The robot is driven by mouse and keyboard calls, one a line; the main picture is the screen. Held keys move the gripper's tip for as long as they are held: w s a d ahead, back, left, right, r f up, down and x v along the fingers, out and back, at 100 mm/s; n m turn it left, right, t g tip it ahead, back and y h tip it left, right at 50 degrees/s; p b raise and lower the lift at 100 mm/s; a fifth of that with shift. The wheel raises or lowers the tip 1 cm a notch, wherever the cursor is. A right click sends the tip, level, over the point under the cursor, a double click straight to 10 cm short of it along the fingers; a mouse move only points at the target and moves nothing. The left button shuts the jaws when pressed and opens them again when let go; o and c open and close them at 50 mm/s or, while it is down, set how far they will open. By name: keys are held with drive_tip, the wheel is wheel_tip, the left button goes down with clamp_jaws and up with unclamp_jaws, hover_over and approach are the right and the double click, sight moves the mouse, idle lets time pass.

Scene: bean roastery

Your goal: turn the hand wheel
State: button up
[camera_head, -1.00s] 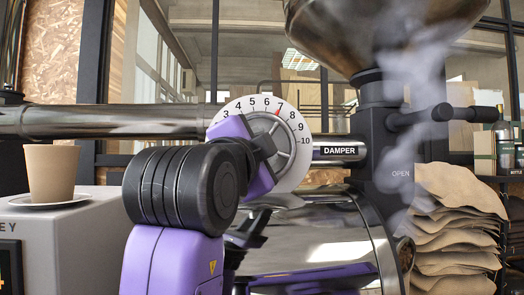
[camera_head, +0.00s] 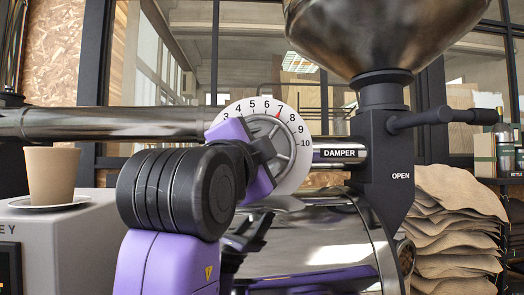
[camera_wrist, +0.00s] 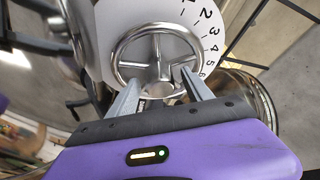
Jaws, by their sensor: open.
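The hand wheel (camera_wrist: 119,54) is a round metal rim with spokes and a hub, in front of a white dial (camera_head: 299,128) with black numbers and a red mark at 7. It also shows in the head view (camera_head: 282,153), partly hidden behind my arm. A "DAMPER" label (camera_head: 340,153) is on the pipe right of it. My gripper (camera_wrist: 155,82) is open, its two fingers reaching to the lower part of the wheel around the hub and lower spoke. Whether the fingers touch the wheel I cannot tell.
The roaster's chrome drum (camera_head: 320,240) lies below the dial. A hopper (camera_head: 385,35) and a black lever (camera_head: 450,117) stand to the right, with stacked sacks (camera_head: 450,230) beyond. A cup (camera_head: 49,175) on a saucer (camera_head: 50,201) sits on a grey box at left.

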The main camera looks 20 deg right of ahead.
drive_tip(key=v, duration=0.7)
drive_tip(key=shift+b, duration=0.35)
